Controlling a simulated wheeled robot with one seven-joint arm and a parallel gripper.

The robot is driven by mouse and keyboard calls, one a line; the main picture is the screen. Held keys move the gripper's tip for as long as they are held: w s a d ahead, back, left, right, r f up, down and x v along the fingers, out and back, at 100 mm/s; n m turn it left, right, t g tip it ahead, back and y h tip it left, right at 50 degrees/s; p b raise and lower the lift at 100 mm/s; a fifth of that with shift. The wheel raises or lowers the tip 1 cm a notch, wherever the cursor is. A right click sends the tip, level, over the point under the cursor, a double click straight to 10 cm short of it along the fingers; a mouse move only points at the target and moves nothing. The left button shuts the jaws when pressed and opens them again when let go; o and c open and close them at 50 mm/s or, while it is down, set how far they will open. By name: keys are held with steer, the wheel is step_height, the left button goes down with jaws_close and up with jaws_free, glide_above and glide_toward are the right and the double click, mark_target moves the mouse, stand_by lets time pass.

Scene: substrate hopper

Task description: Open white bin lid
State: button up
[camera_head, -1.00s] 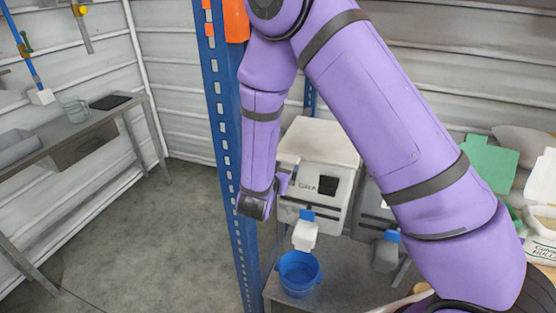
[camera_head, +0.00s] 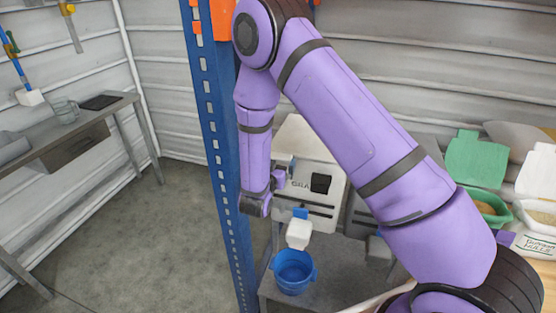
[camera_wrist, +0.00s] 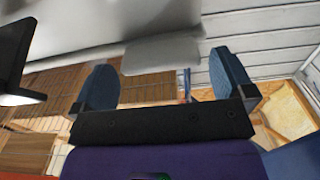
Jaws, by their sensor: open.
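The white bin (camera_head: 325,205) stands in the middle of the head view, behind my arm, with a dark square window on its front. Its pale lid (camera_head: 300,135) lies on top and looks closed; my arm hides its right part. My gripper (camera_head: 282,178) is at the bin's left front edge, below the lid, mostly hidden by my wrist; I cannot tell whether it touches. In the wrist view my gripper (camera_wrist: 162,62) has its two blue-grey fingers wide apart with nothing gripped between them. A pale grey surface lies beyond the fingers.
A blue bucket (camera_head: 293,272) sits under the bin's white spout (camera_head: 298,234). A blue perforated post (camera_head: 215,140) rises close left of my arm. A green container (camera_head: 480,165) and white containers stand at the right. A side table (camera_head: 75,125) is far left; the floor between is clear.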

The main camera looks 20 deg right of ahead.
steer(key=shift+x, duration=1)
